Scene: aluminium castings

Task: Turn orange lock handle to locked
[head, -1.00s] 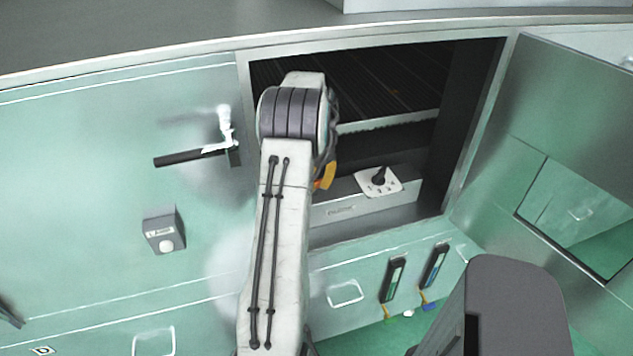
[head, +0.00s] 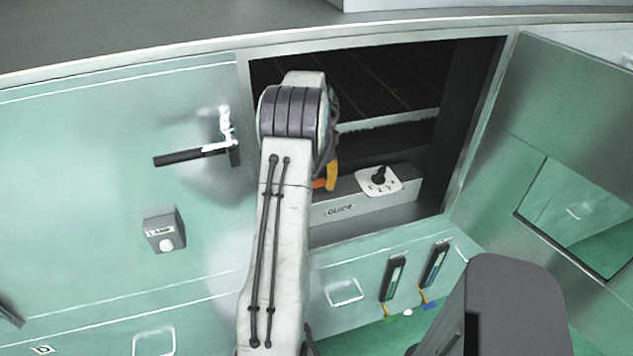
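The orange lock handle (head: 332,176) shows just right of my arm, at the left of the open compartment. Only part of it is visible, and it stands roughly upright in the picture. My arm hides the rest of it and whatever it is mounted on. My gripper is hidden behind my own arm, so its fingers and any contact with the handle cannot be seen.
The open compartment holds a box marked GUIDE (head: 341,210) with a black knob on a white plate (head: 379,181). An open door (head: 560,130) stands at right. A black lever handle (head: 190,156) and a LAMP box (head: 164,230) project from the left panel.

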